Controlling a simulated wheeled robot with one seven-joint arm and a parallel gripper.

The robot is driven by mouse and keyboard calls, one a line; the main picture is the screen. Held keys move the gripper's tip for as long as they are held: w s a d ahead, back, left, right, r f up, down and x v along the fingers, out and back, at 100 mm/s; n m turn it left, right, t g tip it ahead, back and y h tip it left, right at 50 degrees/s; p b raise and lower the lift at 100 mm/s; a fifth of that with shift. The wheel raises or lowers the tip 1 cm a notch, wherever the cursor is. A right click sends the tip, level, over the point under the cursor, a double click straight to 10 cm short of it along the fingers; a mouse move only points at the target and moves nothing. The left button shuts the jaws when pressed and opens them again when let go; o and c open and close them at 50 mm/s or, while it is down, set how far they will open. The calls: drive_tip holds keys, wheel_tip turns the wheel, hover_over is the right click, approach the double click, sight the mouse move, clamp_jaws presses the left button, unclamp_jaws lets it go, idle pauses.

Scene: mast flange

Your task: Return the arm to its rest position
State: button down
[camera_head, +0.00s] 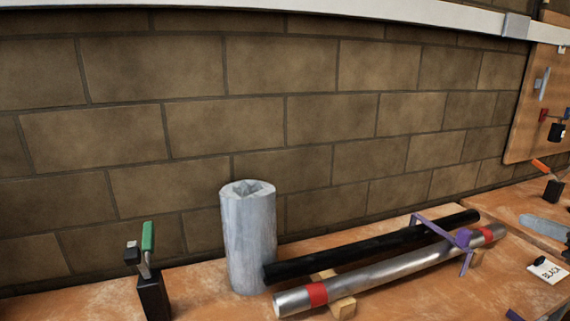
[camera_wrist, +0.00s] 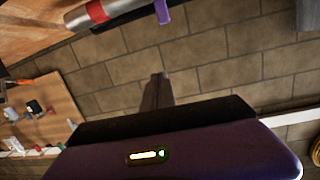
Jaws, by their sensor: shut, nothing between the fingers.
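My gripper (camera_wrist: 157,88) shows in the wrist view, its dark fingers together and empty in front of the purple and black wrist body. The fingers point toward the block wall and touch nothing that I can see. The arm and gripper do not show in the head view. The wrist picture is turned roughly upside down, with the bench at its top.
A steel pipe with red bands (camera_head: 375,279) and a black pipe (camera_head: 360,252) lie on the bench, with a purple bracket (camera_head: 463,238) across them. A grey cylinder (camera_head: 250,240) stands left of them. A pegboard (camera_head: 537,95) hangs at right.

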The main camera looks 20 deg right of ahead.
drive_tip(key=s+d+r+m+h, duration=0.2)
drive_tip(key=d+m+h, duration=0.2)
drive_tip(key=h, duration=0.1)
drive_tip(key=s+a+f+m+h, duration=0.2)
drive_tip(key=a+f+h, duration=0.1)
drive_tip(key=a+f, duration=0.55)
drive_tip(key=s+a+f+m+h, duration=0.25)
drive_tip(key=a+f, duration=0.35)
drive_tip(key=a, duration=0.6)
drive_tip(key=s+a+f+n+y, duration=0.2)
drive_tip(key=s+a+n+y, duration=0.1)
drive_tip(key=s+a, duration=0.4)
drive_tip(key=s+a+f+n+g+y+p, duration=0.1)
drive_tip(key=s+a+f+n+y, duration=0.1)
drive_tip(key=s+a, duration=0.6)
drive_tip(key=s+a+f+n+y+p, duration=0.1)
drive_tip(key=s+a+n+y, duration=0.3)
drive_tip(key=a, duration=1)
drive_tip(key=s+f+y, duration=0.1)
drive_tip(key=s+y, duration=0.1)
drive_tip(key=s, duration=0.1)
drive_tip(key=shift+s+a, duration=0.15)
